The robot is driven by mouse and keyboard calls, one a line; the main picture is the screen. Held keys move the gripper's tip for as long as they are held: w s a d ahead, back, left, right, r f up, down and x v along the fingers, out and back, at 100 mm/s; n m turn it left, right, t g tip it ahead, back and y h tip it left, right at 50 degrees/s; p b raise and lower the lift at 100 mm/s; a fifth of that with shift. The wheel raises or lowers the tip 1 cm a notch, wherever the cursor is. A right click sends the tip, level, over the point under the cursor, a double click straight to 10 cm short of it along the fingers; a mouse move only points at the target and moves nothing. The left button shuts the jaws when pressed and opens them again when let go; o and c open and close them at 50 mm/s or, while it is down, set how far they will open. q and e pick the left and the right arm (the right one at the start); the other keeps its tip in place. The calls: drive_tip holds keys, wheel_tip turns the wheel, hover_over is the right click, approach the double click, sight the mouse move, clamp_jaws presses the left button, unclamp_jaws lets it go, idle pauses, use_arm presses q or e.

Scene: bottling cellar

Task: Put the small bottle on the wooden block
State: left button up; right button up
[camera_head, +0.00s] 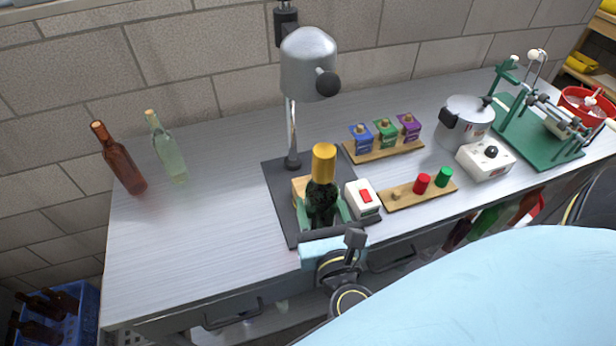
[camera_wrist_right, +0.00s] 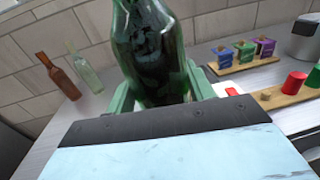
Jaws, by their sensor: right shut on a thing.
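The small bottle (camera_head: 322,198) is dark green glass with a gold foil top, and it is upright. My right gripper (camera_head: 324,212) is shut on its body, with green fingers on both sides. In the right wrist view the bottle (camera_wrist_right: 152,50) stands between the fingers, its top cut off by the frame. The wooden block (camera_head: 299,185) shows as a pale corner just behind and left of the bottle, on the dark base of the grey capping press (camera_head: 309,62). The bottle hides most of it, and I cannot tell whether they touch. My left gripper is not in view.
A white switch box (camera_head: 362,198) is close to the right of the gripper. Right of it are a board with red and green caps (camera_head: 418,199) and a rack of coloured boxes (camera_head: 384,150). Brown (camera_head: 120,160) and clear (camera_head: 166,148) bottles stand at left. The table's left middle is clear.

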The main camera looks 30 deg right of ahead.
drive_tip(key=shift+s+r+p, duration=0.25)
drive_tip(key=shift+s+p, duration=0.2)
drive_tip(key=shift+s, duration=0.4)
drive_tip(key=shift+w+h, duration=0.2)
drive_tip(key=shift+h, duration=0.1)
drive_tip(key=f+x, duration=0.2)
drive_tip(key=x, duration=0.6)
drive_tip(key=f+p+x, duration=0.1)
drive_tip(key=x, duration=0.8)
drive_tip(key=shift+w+f, duration=0.2)
drive_tip(key=shift+f, duration=0.2)
drive_tip(key=shift+d, duration=0.15)
drive_tip(key=shift+f, duration=0.15)
drive_tip(key=o, duration=1)
drive_tip(key=shift+f, duration=0.2)
drive_tip(key=o, duration=0.5)
